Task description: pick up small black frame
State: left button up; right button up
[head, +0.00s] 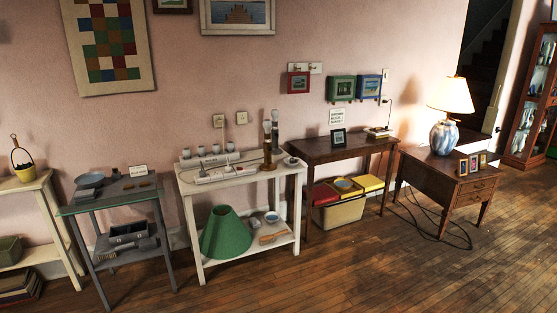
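A small black frame (338,139) with a pale picture stands upright on the dark wooden table (318,154), right of the center of the head view. A small white sign hangs on the wall above it. Several other small frames stand on the wooden desk at the right, including one with a brownish edge (463,167). Neither of my grippers shows in the head view.
A books stack (378,133) lies right of the frame. A lit lamp (445,133) stands on the desk. A white shelf table (187,187) with a green lampshade (226,235) stands left. A cord lies on the floor. The wooden floor (330,280) in front is clear.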

aim_at(338, 137)
jog(key=i+l+z, duration=0.2)
jog(key=i+z, duration=0.25)
jog(key=i, duration=0.15)
jog(key=i+z, duration=0.45)
jog(key=i+j+z, duration=0.2)
jog(key=i+z, duration=0.25)
jog(key=i, duration=0.25)
jog(key=i+u, duration=0.2)
jog(key=i, duration=0.35)
jog(key=i+u, duration=0.2)
jog(key=i, duration=0.35)
jog(key=i+l+u, duration=0.15)
jog(key=i, duration=0.4)
jog(key=i+l+u, duration=0.2)
jog(key=i, duration=0.3)
